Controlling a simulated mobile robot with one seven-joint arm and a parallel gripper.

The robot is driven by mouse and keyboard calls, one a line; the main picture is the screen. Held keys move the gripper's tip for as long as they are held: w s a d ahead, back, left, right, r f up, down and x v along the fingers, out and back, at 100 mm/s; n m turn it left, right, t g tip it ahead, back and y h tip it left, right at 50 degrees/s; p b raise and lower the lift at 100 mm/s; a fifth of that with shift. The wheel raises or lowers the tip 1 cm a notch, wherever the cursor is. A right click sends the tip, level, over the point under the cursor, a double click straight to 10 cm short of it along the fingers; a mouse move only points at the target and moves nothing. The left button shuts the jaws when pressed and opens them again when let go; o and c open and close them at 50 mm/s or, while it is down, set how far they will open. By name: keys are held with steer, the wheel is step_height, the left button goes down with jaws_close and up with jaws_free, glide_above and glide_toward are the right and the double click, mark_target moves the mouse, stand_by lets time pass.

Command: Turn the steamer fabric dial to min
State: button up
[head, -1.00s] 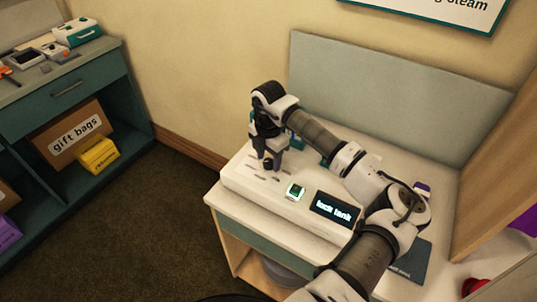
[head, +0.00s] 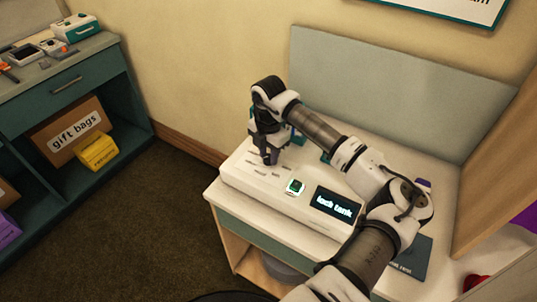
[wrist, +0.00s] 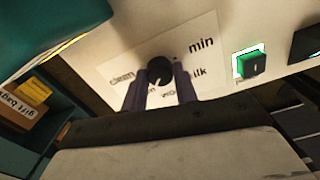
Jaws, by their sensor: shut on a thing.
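The white steamer (head: 312,218) sits on the counter, and its display (head: 337,206) reads "lock tank". In the wrist view the black round fabric dial (wrist: 160,70) has several labels around it, among them "min" at upper right, "clean" at left and one ending in "ilk" at right. A light mark on the dial's face shows, but I cannot tell which label it points to. My gripper (wrist: 161,84) is shut on the dial, one finger on each side. In the head view my gripper (head: 271,157) points down at the panel's left end and hides the dial.
A lit green switch (wrist: 252,64) is right of the dial; it also shows in the head view (head: 295,187). A teal part (wrist: 50,35) fills the wrist view's upper left. A grey back panel (head: 400,95) stands behind the counter. A dark teal mat (head: 410,258) lies at right.

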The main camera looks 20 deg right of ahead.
steer(key=n+b, duration=0.1)
steer(key=b, duration=0.1)
steer(key=n+b, duration=0.2)
steer(key=shift+f, duration=0.3)
steer(key=n+b, duration=0.3)
steer(key=b, duration=0.1)
steer(key=shift+n, duration=0.3)
steer(key=n+b, duration=0.3)
steer(key=shift+r+n, duration=0.15)
steer(key=shift+n, duration=0.25)
steer(key=n+b, duration=0.2)
steer(key=n, duration=0.1)
steer(key=shift+n+b, duration=0.3)
steer(key=shift+b, duration=0.05)
steer(key=n+b, duration=0.1)
steer(key=n, duration=0.2)
steer(key=shift+r, duration=0.1)
steer(key=n+b, duration=0.1)
steer(key=n, duration=0.7)
steer(key=shift+r+n+b, duration=0.1)
steer(key=shift+n+b, duration=0.2)
steer(key=shift+n, duration=1.8)
